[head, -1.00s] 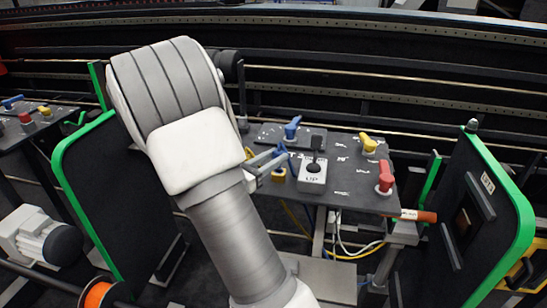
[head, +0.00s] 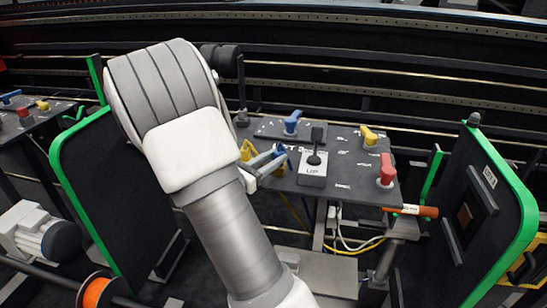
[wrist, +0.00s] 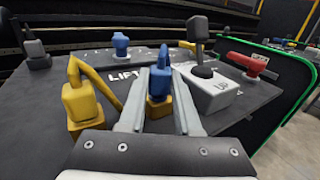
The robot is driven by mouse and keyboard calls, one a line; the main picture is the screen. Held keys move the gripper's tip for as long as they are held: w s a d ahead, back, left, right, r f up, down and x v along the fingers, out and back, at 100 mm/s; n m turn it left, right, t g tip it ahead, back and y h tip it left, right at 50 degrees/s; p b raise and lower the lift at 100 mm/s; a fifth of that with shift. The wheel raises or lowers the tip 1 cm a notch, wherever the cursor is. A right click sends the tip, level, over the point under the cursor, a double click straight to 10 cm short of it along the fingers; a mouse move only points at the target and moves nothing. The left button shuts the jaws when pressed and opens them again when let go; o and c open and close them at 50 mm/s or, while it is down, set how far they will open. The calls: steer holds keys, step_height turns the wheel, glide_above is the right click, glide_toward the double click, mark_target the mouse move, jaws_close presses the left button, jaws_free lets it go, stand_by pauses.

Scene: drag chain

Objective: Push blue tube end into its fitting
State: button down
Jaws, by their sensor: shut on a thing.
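The blue tube end (wrist: 160,83) is between the two fingers of my gripper (wrist: 160,98) in the wrist view, above the dark panel. My gripper is shut on it. In the head view the blue piece (head: 280,152) shows just past my gripper (head: 266,164), at the panel's left front edge. My arm hides part of this area.
A yellow fitting with a bent tube (wrist: 77,100) stands close left of my gripper. A grey joystick box marked UP (head: 313,168) stands close right. A blue knob (head: 292,122), yellow knob (head: 369,135) and red knob (head: 387,170) stand on the panel. Green-edged plates (head: 500,190) flank it.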

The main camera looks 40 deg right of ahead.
steer(key=shift+f, duration=0.35)
steer(key=c, duration=0.5)
jaws_free()
steer(key=s+a, duration=0.1)
steer(key=a, duration=0.4)
steer(key=s+a, duration=0.1)
steer(key=a, duration=0.5)
steer(key=s+a, duration=0.1)
steer(key=a, duration=0.5)
steer(key=shift+s+a, duration=0.1)
